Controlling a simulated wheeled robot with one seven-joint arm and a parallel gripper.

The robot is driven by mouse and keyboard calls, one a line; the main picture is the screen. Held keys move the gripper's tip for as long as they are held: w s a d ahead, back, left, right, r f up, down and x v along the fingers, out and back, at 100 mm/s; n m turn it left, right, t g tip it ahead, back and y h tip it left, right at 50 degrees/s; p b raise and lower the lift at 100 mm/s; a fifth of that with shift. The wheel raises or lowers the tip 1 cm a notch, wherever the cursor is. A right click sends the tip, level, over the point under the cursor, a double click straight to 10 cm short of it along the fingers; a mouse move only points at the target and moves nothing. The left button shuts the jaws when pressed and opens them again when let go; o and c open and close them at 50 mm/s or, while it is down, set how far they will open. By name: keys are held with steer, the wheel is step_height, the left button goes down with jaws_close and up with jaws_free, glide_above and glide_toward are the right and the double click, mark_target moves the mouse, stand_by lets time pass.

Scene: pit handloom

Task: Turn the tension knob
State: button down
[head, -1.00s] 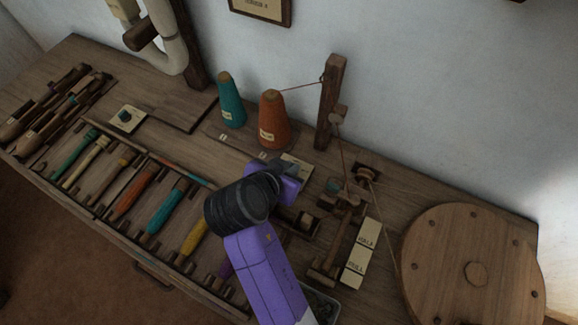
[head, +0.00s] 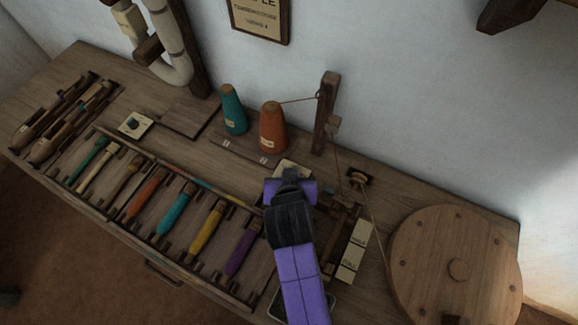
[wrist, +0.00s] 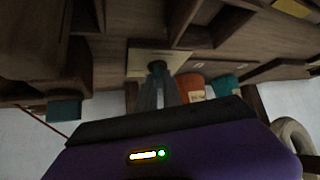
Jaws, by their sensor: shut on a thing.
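The tension knob appears as a small dark knob (wrist: 157,65) on a pale plate (wrist: 143,57) in the wrist view. My gripper (wrist: 158,72) has its fingertips closed around it. In the head view the pale plate (head: 291,166) shows just behind my purple and black gripper (head: 289,174), in front of the orange cone. There the knob itself and the fingertips are hidden by my wrist. I cannot make out any pointer or mark on the knob.
An orange cone (head: 272,128) and a teal cone (head: 233,110) stand behind my gripper. A wooden post (head: 325,115) with thread rises to their right. A tray of colored bobbins (head: 175,212) lies left, a round wooden disc (head: 455,265) right. Another knob plate (head: 135,124) sits far left.

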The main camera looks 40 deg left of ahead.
steer(key=n+g+y, duration=0.1)
steer(key=n+g+p, duration=0.1)
steer(key=n, duration=0.1)
steer(key=shift+w+d+n+y+p, duration=0.2)
steer(key=shift+n+y+p, duration=0.1)
steer(key=shift+y, duration=0.1)
steer(key=shift+n+g+y, duration=0.5)
steer(key=shift+n+g, duration=0.6)
steer(key=shift+n, duration=0.4)
steer(key=shift+b, duration=0.3)
steer(key=c, duration=1.5)
jaws_free()
steer(key=v, duration=0.7)
steer(key=shift+d+r+p, duration=0.25)
steer(key=shift+d+p, duration=0.1)
steer(key=shift+p, duration=0.05)
